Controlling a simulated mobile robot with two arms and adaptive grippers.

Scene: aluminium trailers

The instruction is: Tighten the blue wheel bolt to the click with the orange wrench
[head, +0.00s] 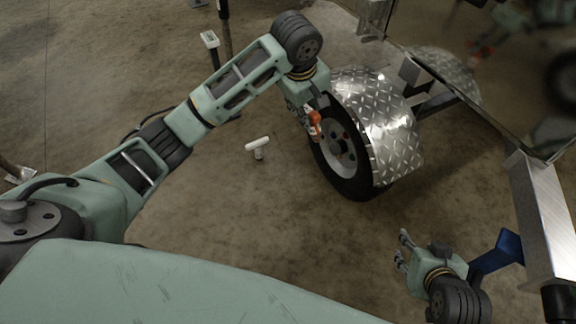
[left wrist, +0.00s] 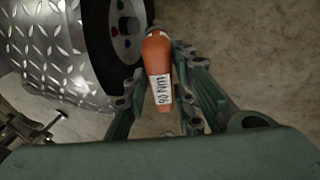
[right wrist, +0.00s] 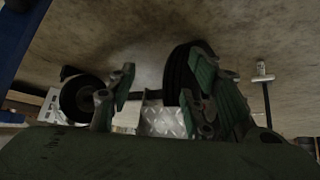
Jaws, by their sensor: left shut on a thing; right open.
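The orange wrench (head: 315,124) is held by my left gripper (head: 309,112), in front of the outer face of the trailer wheel (head: 343,145). In the left wrist view its orange handle (left wrist: 158,55), with a white label, lies between the fingers of my left gripper (left wrist: 158,98). My right gripper (head: 403,250) is open and empty, low at the right.
A shiny tread-plate fender (head: 385,125) covers the wheel. A white T-shaped post (head: 258,146) stands on the floor left of the wheel. A blue bracket (head: 497,253) and an aluminium beam (head: 545,215) are close to my right arm. The floor between the post and my right gripper is clear.

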